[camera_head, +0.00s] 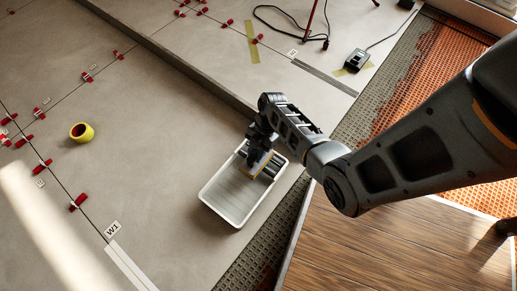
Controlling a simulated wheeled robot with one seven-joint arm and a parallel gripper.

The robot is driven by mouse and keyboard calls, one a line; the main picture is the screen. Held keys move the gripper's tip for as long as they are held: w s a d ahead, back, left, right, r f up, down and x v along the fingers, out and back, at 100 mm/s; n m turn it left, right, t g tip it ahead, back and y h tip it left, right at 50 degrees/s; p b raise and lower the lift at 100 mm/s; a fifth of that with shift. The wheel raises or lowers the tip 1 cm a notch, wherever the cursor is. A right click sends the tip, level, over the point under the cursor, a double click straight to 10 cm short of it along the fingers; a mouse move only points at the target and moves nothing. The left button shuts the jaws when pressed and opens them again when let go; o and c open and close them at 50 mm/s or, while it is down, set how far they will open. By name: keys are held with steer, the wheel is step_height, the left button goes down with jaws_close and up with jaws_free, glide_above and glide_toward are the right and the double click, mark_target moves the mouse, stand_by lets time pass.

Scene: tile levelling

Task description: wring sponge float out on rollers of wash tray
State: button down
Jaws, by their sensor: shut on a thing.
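The wash tray (236,221) is a white, shallow rectangular tub on the grey tiles at the centre, with water-like grey in its near part. Dark rollers (270,172) lie across its far right end. My gripper (257,164) points down over that end, shut on the sponge float, of which a yellowish edge (256,173) shows beneath it. The float is at the rollers; whether it presses on them I cannot tell. My gripper and wrist hide most of the float and part of the rollers.
Red levelling clips (78,202) line the tile joints at left. A yellow tape roll (82,132) lies on the tiles. A raised tile edge (185,66) runs behind the tray. A black power box (357,61) and cable lie at the back. Wood flooring (390,245) is at right.

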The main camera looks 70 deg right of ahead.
steer(key=shift+a+f, duration=0.15)
steer(key=shift+a, duration=0.05)
step_height(320, 180, up, 7)
steer(key=p, duration=0.6)
stand_by(0.5)
